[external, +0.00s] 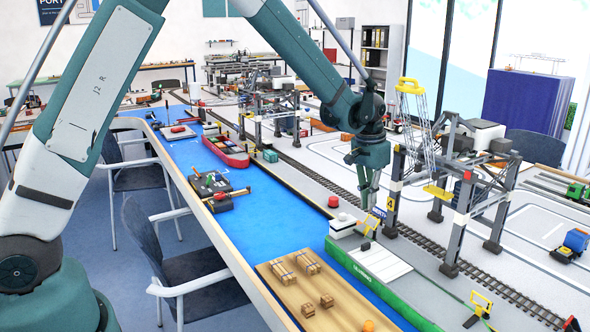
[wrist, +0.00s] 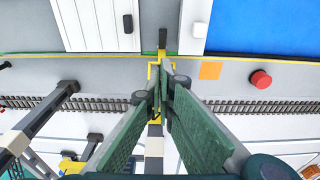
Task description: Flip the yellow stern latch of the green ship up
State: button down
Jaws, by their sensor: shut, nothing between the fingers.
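The green ship (external: 385,285) with a pale deck lies along the quay at lower right of centre in the external view; its white deck (wrist: 95,22) fills the upper left of the wrist view. The yellow latch (external: 366,244) is by the ship's far, quay-side end. In the wrist view, yellow latch parts (wrist: 153,70) with a dark tip show at the ship's edge, just beyond my fingertips. My gripper (external: 366,203) points down above the latch, shut and empty; its fingers (wrist: 162,92) partly cover the latch's lower part. Contact cannot be told.
A crane leg with a yellow "4" plate (external: 390,203) stands close to the right of my gripper. A red button (wrist: 261,79) and an orange square (wrist: 210,70) are on the quay. Rail track (wrist: 250,107) runs alongside. Another yellow frame (external: 480,308) stands nearer the camera.

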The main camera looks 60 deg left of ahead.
aim_at(355, 231)
jog(key=f, duration=0.4)
jog(key=shift+s+f, duration=0.25)
jog(key=shift+s, duration=0.1)
jog(key=shift+s+f, duration=0.75)
jog(key=shift+f, duration=0.05)
jog(key=shift+s+f+t+b, duration=0.15)
jog(key=shift+s+t+b, duration=0.5)
jog(key=shift+t+b, duration=0.4)
jog(key=shift+s+f+t+b, duration=0.35)
jog(key=shift+s+t+b, duration=0.25)
jog(key=shift+t+b, duration=0.45)
jog(key=shift+s+f+t+b, duration=0.3)
jog(key=shift+s+t+b, duration=0.25)
jog(key=shift+t+b, duration=0.4)
jog(key=shift+s+f+b, duration=0.8)
jog(key=shift+b, duration=0.55)
jog(key=shift+w, duration=0.2)
jog(key=shift+w, duration=0.55)
